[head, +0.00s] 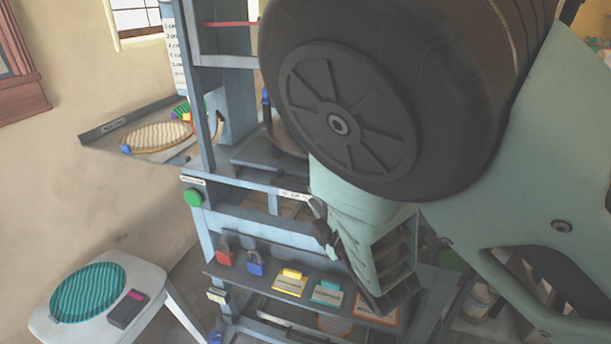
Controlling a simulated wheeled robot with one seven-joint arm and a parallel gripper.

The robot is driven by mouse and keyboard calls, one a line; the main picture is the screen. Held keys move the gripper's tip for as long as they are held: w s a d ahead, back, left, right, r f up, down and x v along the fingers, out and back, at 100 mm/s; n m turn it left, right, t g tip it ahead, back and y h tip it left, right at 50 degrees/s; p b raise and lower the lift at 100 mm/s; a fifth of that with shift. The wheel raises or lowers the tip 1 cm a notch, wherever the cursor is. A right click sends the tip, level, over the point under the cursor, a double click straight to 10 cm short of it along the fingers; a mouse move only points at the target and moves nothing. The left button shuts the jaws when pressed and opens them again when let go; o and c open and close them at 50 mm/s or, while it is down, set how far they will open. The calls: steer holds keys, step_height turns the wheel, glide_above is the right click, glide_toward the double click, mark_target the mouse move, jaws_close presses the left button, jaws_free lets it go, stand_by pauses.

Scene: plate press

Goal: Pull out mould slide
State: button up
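The light blue press frame (212,110) stands in the middle of the head view. Its flat bed (255,158) sits between the uprights, with a round item on it partly hidden behind my arm. Below the bed is a front rail with a small white label (292,196). I cannot tell for sure which part is the mould slide. My gripper (321,222) is close in front of the rail near that label, mostly hidden by my own wrist. Whether its fingers touch anything or are open does not show.
A green knob (193,197) is on the frame's left corner. A lower shelf holds red (224,252) and blue padlocks (255,263) and several coloured tags (291,281). A side tray (100,131) holds a ribbed oval plate. A white stool (150,285) stands front left.

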mark_target(307, 184)
steer(key=shift+x, duration=2.55)
